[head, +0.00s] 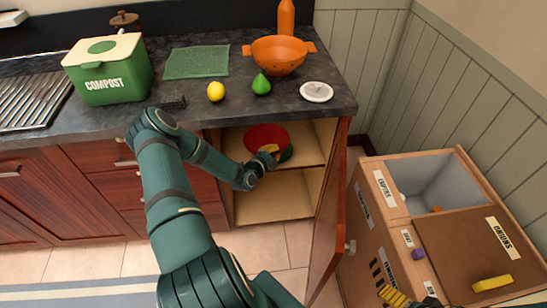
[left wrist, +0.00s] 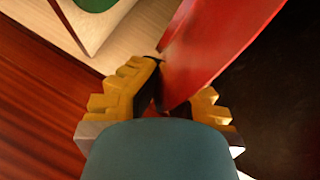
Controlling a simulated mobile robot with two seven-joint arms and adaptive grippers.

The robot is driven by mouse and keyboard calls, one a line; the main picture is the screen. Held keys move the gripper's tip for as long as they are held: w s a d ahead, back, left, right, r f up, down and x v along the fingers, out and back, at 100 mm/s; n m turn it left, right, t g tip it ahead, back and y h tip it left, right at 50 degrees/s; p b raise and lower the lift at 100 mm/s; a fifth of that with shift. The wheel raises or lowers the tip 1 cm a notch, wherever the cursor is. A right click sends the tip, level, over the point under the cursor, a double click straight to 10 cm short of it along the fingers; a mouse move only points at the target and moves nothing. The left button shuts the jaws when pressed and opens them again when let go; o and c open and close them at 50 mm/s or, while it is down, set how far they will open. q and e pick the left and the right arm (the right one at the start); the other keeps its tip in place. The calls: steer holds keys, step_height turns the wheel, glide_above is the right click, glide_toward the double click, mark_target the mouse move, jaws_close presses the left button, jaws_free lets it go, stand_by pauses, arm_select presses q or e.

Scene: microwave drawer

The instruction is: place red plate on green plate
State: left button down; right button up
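The red plate (head: 266,136) is in the open cabinet, above the upper shelf. Part of the green plate (head: 287,153) shows just below and right of it; the rest is hidden. My left gripper (head: 268,151) reaches into the cabinet at the red plate's near rim. In the left wrist view, the red plate (left wrist: 215,45) passes between the yellow fingers of my left gripper (left wrist: 180,95), which look closed on its rim. A green patch at the top left of that view may be the green plate. Only the yellow fingers of my right gripper (head: 405,298) show at the bottom right.
The cabinet door (head: 332,215) stands open on the right. A wooden bin box (head: 400,180) is beyond it. The counter above holds a compost bin (head: 108,70), lemon (head: 216,91), green pear-shaped item (head: 261,84), orange colander (head: 280,56) and white lid (head: 316,91).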

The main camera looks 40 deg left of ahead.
arm_select(q)
step_height(320, 180, down, 9)
steer(key=b, duration=0.2)
steer(key=shift+f+b, duration=0.15)
steer(key=shift+b, duration=0.15)
steer(key=shift+f, duration=0.25)
steer(key=c, duration=1.2)
jaws_free()
steer(key=shift+o, duration=0.3)
